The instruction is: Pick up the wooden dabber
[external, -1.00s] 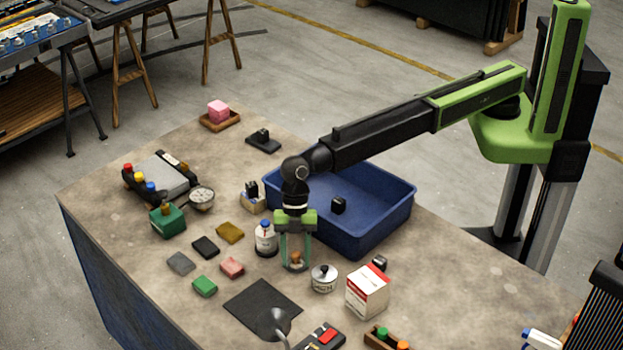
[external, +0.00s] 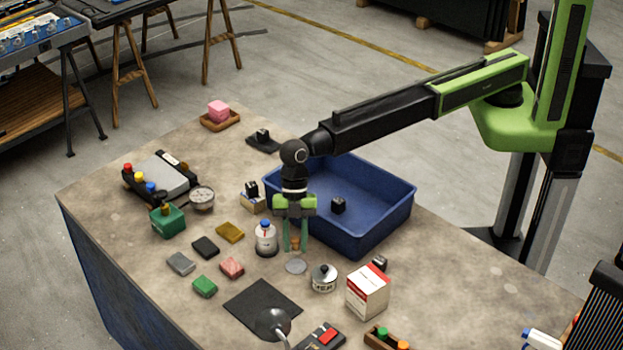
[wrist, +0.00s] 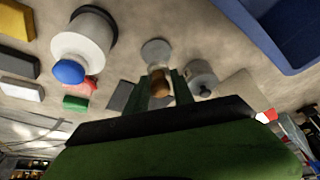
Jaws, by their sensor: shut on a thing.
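The wooden dabber (external: 295,243) is a small brown piece held between the fingers of my gripper (external: 295,240). In the wrist view the dabber (wrist: 158,85) shows between the two dark green fingers (wrist: 160,92), which are shut on it. A round grey disc (external: 296,267) lies on the table below the dabber, with a gap between them. The disc also shows in the wrist view (wrist: 155,48). The fingers partly hide the dabber.
A white bottle with a blue cap (external: 265,240) stands close left of my gripper. A lidded round tin (external: 324,279) and a red-and-white box (external: 368,292) stand to the right. A blue bin (external: 385,222) is just behind. A black mat (external: 250,296) lies in front.

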